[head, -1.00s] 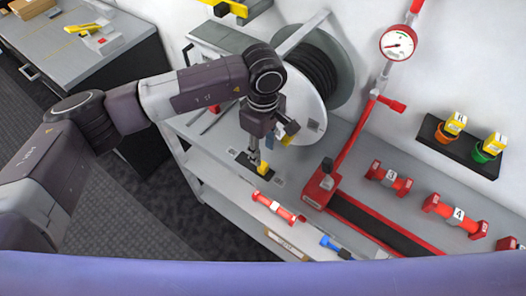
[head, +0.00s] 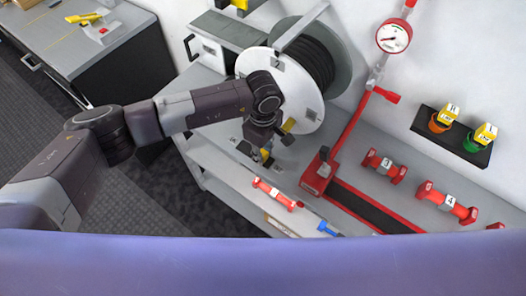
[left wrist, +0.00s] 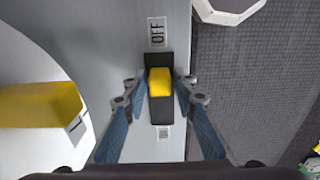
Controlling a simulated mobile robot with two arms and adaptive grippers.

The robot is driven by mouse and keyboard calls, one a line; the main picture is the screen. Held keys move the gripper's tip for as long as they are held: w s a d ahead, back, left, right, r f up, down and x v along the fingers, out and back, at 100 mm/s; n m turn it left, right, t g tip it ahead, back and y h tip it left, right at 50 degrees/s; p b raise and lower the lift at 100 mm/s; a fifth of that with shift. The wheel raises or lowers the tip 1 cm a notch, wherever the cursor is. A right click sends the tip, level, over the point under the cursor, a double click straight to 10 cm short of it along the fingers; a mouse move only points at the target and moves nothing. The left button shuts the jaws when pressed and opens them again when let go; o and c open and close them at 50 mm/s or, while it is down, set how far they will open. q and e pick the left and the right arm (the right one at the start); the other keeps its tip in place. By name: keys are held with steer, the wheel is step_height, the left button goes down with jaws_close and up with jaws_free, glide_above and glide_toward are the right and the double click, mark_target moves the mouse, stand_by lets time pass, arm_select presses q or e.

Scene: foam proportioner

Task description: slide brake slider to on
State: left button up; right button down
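The brake slider is a yellow block (left wrist: 160,82) on a short black track (left wrist: 162,114) set in a grey shelf edge. A label reading OFF (left wrist: 157,32) lies beyond the track's top end in the left wrist view. A smaller label (left wrist: 164,132), too small to read, lies below its bottom end. The yellow block sits in the upper part of the track. My left gripper (left wrist: 161,86) is open, one finger on each side of the block, with narrow gaps visible. In the head view my left gripper (head: 258,152) largely hides the slider. My right gripper is not in view.
A white hose reel (head: 302,104) stands close behind my left wrist, with a yellow handle (left wrist: 38,104) left of the fingers. A red-and-white cylinder (head: 277,194) and a red base with lever (head: 318,175) lie to the right. Open floor (left wrist: 250,90) is beyond the shelf edge.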

mark_target(246, 148)
arm_select(q)
jaws_close()
steer(key=shift+w+a+f+b, duration=0.1)
steer(key=shift+w+a+b, duration=0.15)
steer(key=shift+b, duration=0.1)
steer(key=w+a+b, duration=0.1)
steer(key=a+b, duration=0.1)
steer(key=w+a+b, duration=0.2)
steer(key=shift+w+a+b, duration=0.15)
steer(key=shift+a+b, duration=0.15)
steer(key=shift+b, duration=0.1)
steer(key=shift+r, duration=0.2)
steer(key=shift+w, duration=0.1)
steer(key=shift+o, duration=2.1)
jaws_free()
steer(key=shift+a, duration=0.15)
steer(key=shift+f, duration=0.1)
